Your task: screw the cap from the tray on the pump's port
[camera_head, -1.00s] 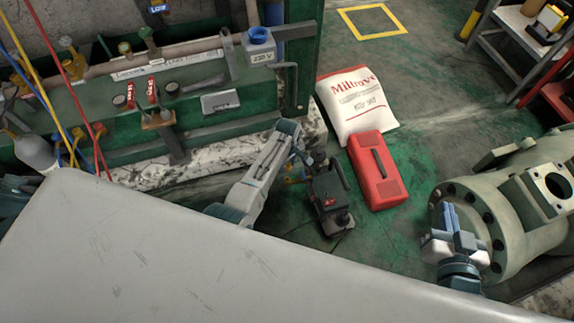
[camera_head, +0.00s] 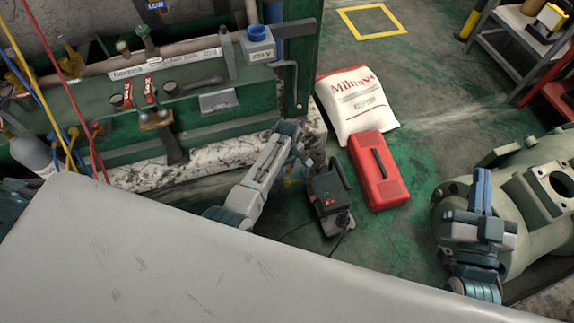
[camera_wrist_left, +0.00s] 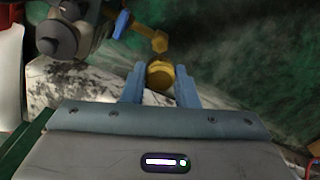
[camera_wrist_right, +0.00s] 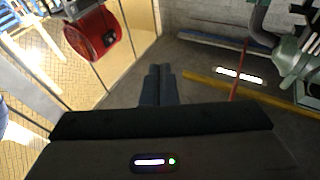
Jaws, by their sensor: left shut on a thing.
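The brass cap (camera_wrist_left: 160,74) sits between the two blue fingers of my left gripper (camera_wrist_left: 160,88), which is shut on it. In the head view my left gripper (camera_head: 302,152) is beside the dark pump (camera_head: 328,193), at its left. In the left wrist view a brass fitting (camera_wrist_left: 159,42) with a blue lever (camera_wrist_left: 122,25) lies just beyond the cap; a gap shows between them. The fitting looks like the pump's port. My right gripper (camera_head: 480,190) is at the right, by the large flanged machine, with its fingers (camera_wrist_right: 158,84) together and empty. I cannot make out the tray.
A red toolbox (camera_head: 378,172) and a white sack (camera_head: 357,105) are on the floor right of the pump. A green panel (camera_head: 205,115) with valves and hoses stands at the left. The large pale green machine (camera_head: 530,205) is at the right. Floor between toolbox and machine is clear.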

